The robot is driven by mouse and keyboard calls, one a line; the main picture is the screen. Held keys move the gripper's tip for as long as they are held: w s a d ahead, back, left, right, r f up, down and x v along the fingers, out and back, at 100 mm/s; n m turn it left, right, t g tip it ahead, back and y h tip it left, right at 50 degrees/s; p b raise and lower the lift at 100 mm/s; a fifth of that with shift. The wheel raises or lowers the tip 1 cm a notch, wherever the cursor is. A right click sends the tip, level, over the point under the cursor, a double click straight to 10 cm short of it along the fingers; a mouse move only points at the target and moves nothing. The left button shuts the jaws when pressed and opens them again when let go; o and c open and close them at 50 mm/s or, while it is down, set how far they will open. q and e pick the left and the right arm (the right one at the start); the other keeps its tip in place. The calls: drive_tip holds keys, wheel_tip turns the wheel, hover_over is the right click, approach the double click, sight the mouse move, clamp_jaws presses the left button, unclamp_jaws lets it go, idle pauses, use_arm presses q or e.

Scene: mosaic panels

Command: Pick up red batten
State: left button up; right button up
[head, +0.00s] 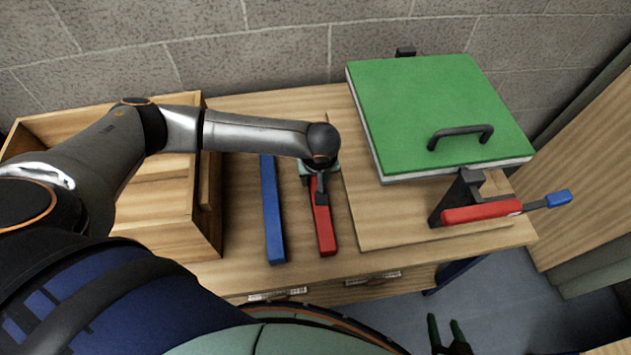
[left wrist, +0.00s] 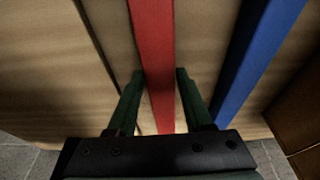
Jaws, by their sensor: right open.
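The red batten (head: 323,228) lies on the wooden bench, its near end pointing toward me. My left gripper (head: 319,187) is above its far part, pointing down and hiding some of it. In the left wrist view the red batten (left wrist: 155,50) runs between the two green fingers of my left gripper (left wrist: 159,74). They are open, with a narrow gap on each side; whether they reach down beside it I cannot tell. My right gripper (head: 444,319) is open and empty at the bottom, away from the bench.
A blue batten (head: 272,215) lies parallel, left of the red one. A wooden box (head: 212,225) stands at the left. A wall closes the back.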

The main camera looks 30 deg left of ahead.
use_arm(q)
clamp_jaws()
idle(0.5)
